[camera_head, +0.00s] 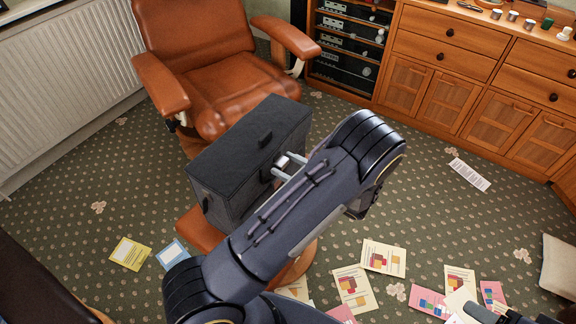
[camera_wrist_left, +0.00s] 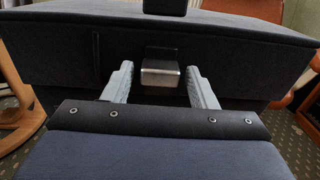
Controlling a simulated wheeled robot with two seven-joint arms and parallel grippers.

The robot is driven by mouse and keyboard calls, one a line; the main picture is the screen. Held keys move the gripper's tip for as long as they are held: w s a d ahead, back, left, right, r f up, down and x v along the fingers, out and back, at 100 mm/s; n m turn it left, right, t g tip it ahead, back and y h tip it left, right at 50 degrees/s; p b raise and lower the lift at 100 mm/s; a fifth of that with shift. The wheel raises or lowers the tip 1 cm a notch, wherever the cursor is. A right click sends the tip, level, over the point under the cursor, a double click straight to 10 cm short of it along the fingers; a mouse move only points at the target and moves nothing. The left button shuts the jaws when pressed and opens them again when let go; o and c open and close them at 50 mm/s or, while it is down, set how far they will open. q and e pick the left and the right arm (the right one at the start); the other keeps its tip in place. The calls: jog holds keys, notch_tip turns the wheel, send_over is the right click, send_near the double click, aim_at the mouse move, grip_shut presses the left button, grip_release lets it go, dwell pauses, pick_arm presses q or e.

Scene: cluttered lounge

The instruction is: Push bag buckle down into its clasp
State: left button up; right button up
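A dark grey box-shaped bag (camera_head: 232,148) stands upright on a brown leather footstool. My left gripper (camera_head: 284,168) is at the bag's front face. In the left wrist view its two pale fingers (camera_wrist_left: 160,82) are apart, one on each side of the metal-fronted buckle (camera_wrist_left: 161,72). A gap shows between the buckle and each finger, so it is not gripped. A black tab (camera_wrist_left: 165,6) is above the buckle at the lid. The clasp's inside is hidden. A grey part at the lower right looks like my right gripper (camera_head: 480,313); its fingers are not clear.
The footstool (camera_head: 196,232) is under the bag, and a brown leather armchair (camera_head: 225,85) is behind it. Wooden cabinets (camera_head: 480,75) line the back right. Several papers and cards (camera_head: 384,257) lie on the patterned carpet.

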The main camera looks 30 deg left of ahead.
pick_arm(q)
jog(key=c, duration=0.6)
notch_tip(320, 180, down, 3)
jog(key=shift+b, duration=0.75)
jog(key=o, duration=0.8)
jog(key=d, duration=0.8)
jog(key=shift+s+p, duration=0.3)
jog(key=shift+s, duration=0.05)
